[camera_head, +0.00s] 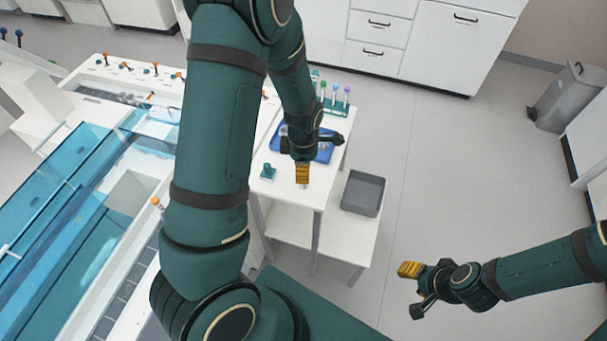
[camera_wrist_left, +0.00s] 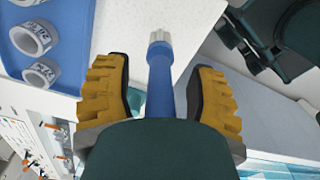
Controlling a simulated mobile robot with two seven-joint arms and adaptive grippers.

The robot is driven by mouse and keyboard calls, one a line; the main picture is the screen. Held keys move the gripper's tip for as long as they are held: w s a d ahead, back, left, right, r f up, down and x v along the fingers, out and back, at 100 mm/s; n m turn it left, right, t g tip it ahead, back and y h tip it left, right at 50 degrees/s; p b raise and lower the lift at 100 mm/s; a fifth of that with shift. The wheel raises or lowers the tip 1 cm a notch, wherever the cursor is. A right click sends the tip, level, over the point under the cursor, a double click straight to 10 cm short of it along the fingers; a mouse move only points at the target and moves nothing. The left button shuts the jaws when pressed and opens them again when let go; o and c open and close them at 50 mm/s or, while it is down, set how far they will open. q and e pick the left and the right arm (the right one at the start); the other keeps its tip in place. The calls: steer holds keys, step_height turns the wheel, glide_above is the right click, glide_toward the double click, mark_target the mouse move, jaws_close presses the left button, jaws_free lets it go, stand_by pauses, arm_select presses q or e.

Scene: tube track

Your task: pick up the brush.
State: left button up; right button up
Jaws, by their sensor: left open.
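The brush (camera_wrist_left: 160,85) shows in the left wrist view as a blue shaft with a pale tip pointing to the top of the picture. My left gripper (camera_head: 302,174) is over the front part of the small white table in the head view. In the left wrist view its yellow fingers stand apart on either side of the shaft, with gaps showing. The lower end of the brush is hidden behind a dark green part. My right gripper (camera_head: 409,270) is over the floor at lower right, away from the table; its finger gap cannot be made out.
A blue tray (camera_head: 325,154) with ring-shaped pieces lies behind my left gripper. A small teal block (camera_head: 268,171) stands to its left. A rack of tubes (camera_head: 336,106) is at the table's back. A grey bin (camera_head: 363,193) is on the lower shelf, right.

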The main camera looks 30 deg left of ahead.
arm_select(q)
jaws_close()
